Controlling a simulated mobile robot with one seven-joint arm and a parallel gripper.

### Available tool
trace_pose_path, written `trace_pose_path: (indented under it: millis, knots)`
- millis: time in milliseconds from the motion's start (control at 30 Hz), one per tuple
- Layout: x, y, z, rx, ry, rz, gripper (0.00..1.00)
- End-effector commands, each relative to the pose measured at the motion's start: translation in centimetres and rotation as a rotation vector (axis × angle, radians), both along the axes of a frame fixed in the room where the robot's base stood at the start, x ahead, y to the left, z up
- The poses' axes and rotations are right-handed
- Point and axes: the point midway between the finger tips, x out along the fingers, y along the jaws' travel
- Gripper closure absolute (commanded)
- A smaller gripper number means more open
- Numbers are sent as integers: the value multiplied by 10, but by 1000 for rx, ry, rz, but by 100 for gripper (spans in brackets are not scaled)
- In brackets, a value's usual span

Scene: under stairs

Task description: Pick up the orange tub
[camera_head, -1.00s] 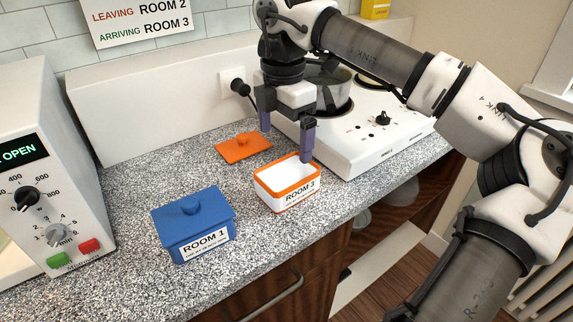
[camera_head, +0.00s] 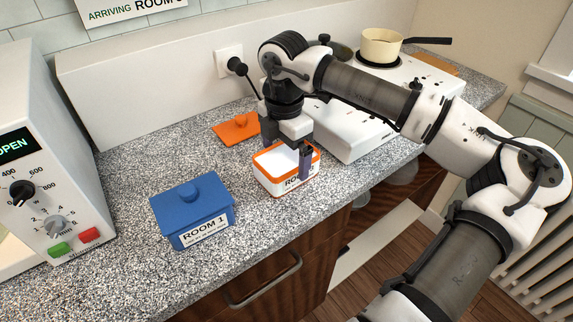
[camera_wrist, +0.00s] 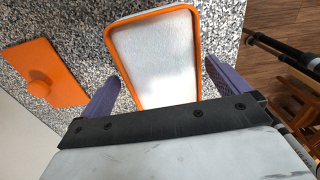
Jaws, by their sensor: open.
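The orange tub (camera_head: 262,175) is a white open container with an orange rim and a "ROOM 3" label on its front, standing on the speckled counter. It also shows in the wrist view (camera_wrist: 155,58), where its inside looks white and empty. Its orange lid (camera_head: 236,130) with a knob lies flat on the counter behind it; the lid is at the left in the wrist view (camera_wrist: 44,75). My gripper (camera_head: 286,158) is open, pointing down at the tub. In the wrist view its purple fingers (camera_wrist: 168,92) are on either side of the tub. Whether they touch it is unclear.
A blue lidded "ROOM 1" tub (camera_head: 193,212) stands to the left. A white appliance (camera_head: 45,165) reading "OPEN" is at the far left. A white hob (camera_head: 350,135) is close behind at the right, with a cream pan (camera_head: 381,47) on it. The counter's front edge is near.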

Motion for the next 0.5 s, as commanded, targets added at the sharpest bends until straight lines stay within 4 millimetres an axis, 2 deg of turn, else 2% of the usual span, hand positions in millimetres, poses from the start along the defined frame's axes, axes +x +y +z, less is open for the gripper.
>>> trace_pose_path:
  millis: [233,500]
  knots:
    - [-1,-3,-30,2,2,-1,0]
    - [-1,-4,-36,0,0,-1,0]
